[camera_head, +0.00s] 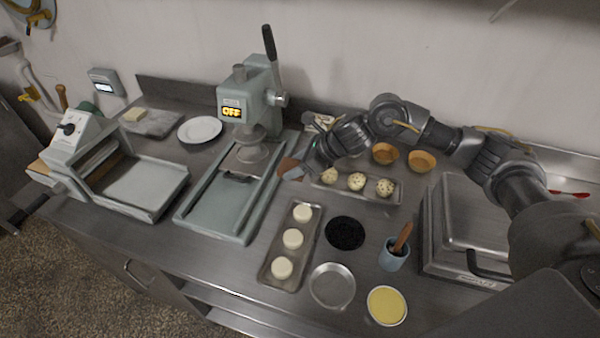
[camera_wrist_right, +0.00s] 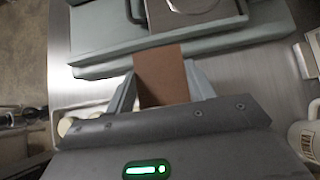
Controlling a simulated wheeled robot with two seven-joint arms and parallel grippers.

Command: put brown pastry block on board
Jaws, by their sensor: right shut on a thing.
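The brown pastry block (camera_head: 289,167) is a flat, dark brown piece just right of the press, partly hidden by my right gripper (camera_head: 297,169). In the right wrist view the block (camera_wrist_right: 162,74) stands between the two fingers of the right gripper (camera_wrist_right: 164,84), which is shut on it. Its far end overlaps the edge of the press bed in that view; its height above the counter is hard to tell. A grey slab-like board (camera_head: 158,124) lies at the back left with a pale yellow block (camera_head: 134,114) on it. My left gripper is not in view.
The press (camera_head: 262,88) with its long bed stands between the right gripper and the grey board. A white plate (camera_head: 200,129) and a roller machine (camera_head: 84,138) are at left. Trays of dough (camera_head: 268,270) and filled balls (camera_head: 322,181) lie near the gripper.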

